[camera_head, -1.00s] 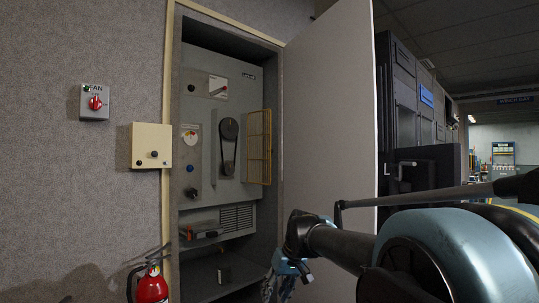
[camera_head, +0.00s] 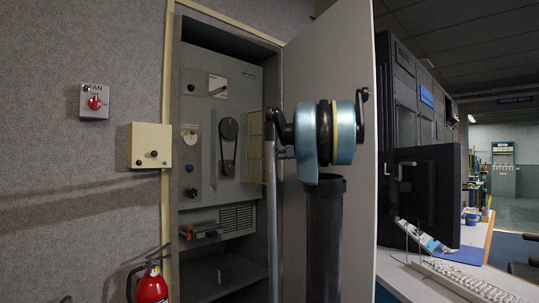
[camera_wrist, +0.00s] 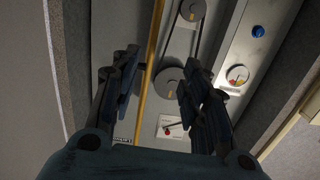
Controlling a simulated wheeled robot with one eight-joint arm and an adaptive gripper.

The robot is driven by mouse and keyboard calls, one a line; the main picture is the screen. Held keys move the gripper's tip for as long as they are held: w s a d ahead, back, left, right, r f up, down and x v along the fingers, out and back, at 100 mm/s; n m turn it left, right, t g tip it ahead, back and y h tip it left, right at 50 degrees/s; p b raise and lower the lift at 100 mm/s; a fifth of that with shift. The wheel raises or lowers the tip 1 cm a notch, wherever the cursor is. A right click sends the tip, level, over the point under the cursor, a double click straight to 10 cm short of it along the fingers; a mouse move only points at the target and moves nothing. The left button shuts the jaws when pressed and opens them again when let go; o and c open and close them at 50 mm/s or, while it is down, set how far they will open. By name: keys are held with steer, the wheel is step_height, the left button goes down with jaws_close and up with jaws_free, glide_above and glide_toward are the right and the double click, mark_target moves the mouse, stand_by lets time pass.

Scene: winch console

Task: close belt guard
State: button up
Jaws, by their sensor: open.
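The belt guard (camera_head: 255,145), a yellow-framed mesh panel, stands swung out from the console at the right of the belt and pulleys (camera_head: 228,146). The belt is uncovered. In the wrist view the guard shows nearly edge-on as a yellow bar (camera_wrist: 153,60). My gripper (camera_wrist: 160,88) is open, with one finger on each side in the picture, and the bar runs between them nearer the left finger. I cannot tell whether a finger touches it. In the head view my arm hides the gripper and part of the guard.
The console sits inside a cabinet with its tall door (camera_head: 300,90) open on the right. A beige box (camera_head: 150,145) and a red fire extinguisher (camera_head: 152,287) are at the left. A desk with a monitor (camera_head: 428,190) is at the right.

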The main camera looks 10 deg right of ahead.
mark_target(260, 147)
steer(key=shift+t, duration=0.5)
steer(key=shift+w+a+r, duration=0.35)
steer(key=shift+w, duration=1)
steer(key=shift+w+a+r, duration=0.35)
steer(key=shift+w+a, duration=0.05)
steer(key=shift+w, duration=1)
steer(key=shift+w+a+r, duration=0.35)
steer(key=shift+w, duration=1)
